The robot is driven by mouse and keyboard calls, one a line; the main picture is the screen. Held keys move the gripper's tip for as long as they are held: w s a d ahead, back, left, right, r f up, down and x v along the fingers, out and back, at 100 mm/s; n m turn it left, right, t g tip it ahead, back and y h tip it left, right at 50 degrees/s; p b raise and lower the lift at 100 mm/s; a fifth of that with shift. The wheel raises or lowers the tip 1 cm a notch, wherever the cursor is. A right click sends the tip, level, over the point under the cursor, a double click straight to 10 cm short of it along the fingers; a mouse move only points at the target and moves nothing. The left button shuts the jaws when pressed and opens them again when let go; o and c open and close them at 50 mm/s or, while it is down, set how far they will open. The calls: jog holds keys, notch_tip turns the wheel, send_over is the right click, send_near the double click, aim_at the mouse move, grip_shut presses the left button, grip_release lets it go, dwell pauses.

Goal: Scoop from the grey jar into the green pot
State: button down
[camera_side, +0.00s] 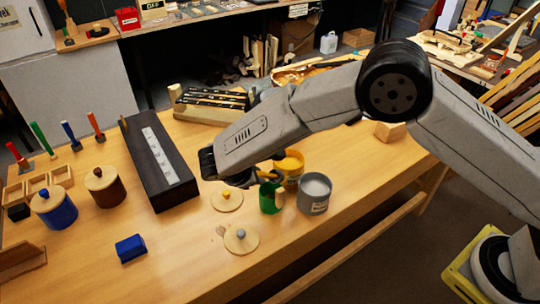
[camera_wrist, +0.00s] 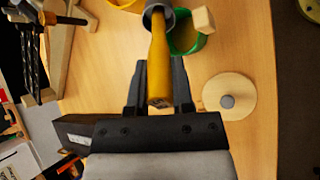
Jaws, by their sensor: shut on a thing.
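My gripper (camera_side: 245,178) is shut on the yellow handle of a scoop (camera_wrist: 159,58), which shows between the fingers (camera_wrist: 157,88) in the wrist view. The scoop's grey head (camera_wrist: 157,12) is at the top of that view, beside the green pot's rim. Its contents cannot be seen. The green pot (camera_side: 268,200) stands open just right of my gripper, with a pale wooden block on its side. It also shows in the wrist view (camera_wrist: 190,46). The grey jar (camera_side: 315,197) stands open to its right, with pale grey contents.
An open yellow pot (camera_side: 291,166) stands behind the green pot. Two round lids (camera_side: 226,202) (camera_side: 241,239) lie in front. Blue (camera_side: 54,208) and brown (camera_side: 104,187) lidded jars, a blue block (camera_side: 131,248) and a long dark piece (camera_side: 158,165) are left.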

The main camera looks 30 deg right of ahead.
aim_at(274, 173)
jog(key=shift+w+d+r+y, duration=0.1)
jog(key=shift+d+r+y, duration=0.35)
jog(key=shift+d+y, duration=0.5)
jog(key=shift+w+d+r+g+y, duration=0.15)
jog(key=shift+d+r+g+y, duration=0.2)
jog(key=shift+y, duration=0.45)
jog(key=shift+w+d+r+g+y, duration=0.2)
jog(key=shift+r+y, duration=0.25)
jog(key=shift+y, duration=0.3)
jog(key=shift+d, duration=0.15)
jog(key=shift+w+d+r+g+y, duration=0.1)
jog(key=shift+d+r+g+y, duration=0.1)
jog(key=shift+d+y, duration=0.4)
jog(key=shift+w+d+r+g+y, duration=0.1)
jog(key=shift+d+r+g+y, duration=0.2)
jog(key=shift+y, duration=0.55)
jog(key=shift+w+d+r+g+y, duration=0.1)
jog(key=shift+d+y, duration=0.4)
jog(key=shift+y, duration=0.25)
jog(key=shift+r, duration=1.75)
